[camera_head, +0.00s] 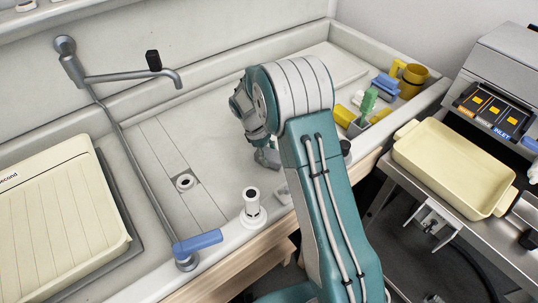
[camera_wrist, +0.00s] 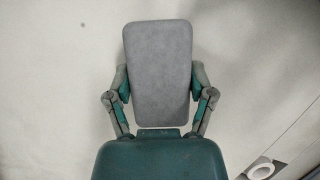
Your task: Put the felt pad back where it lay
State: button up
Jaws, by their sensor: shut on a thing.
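The felt pad (camera_wrist: 158,48) is a grey rounded rectangle, seen in the wrist view standing up between the two fingers. My gripper (camera_wrist: 160,84) is shut on it, with a teal finger against each long side. Behind the pad is a plain pale surface; I cannot tell how far off it is. In the head view my arm reaches over the pale sink, and my gripper is mostly hidden behind the wrist. The pad does not show there.
The pale sink (camera_head: 205,207) has a drain (camera_head: 184,182) and a metal tap (camera_head: 130,76). A white fitting (camera_head: 253,208) and a blue lever (camera_head: 197,243) stand at its front edge. A yellow mug (camera_head: 411,80) and small blocks crowd its right end. A cream tray (camera_head: 452,165) stands farther right.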

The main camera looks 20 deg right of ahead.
jog(key=shift+f, duration=0.65)
dwell(0.8)
jog(key=o, duration=1)
jog(key=shift+c, duration=0.2)
jog(key=shift+r, duration=0.1)
jog(key=shift+v, duration=3.95)
jog(key=v, duration=1.2)
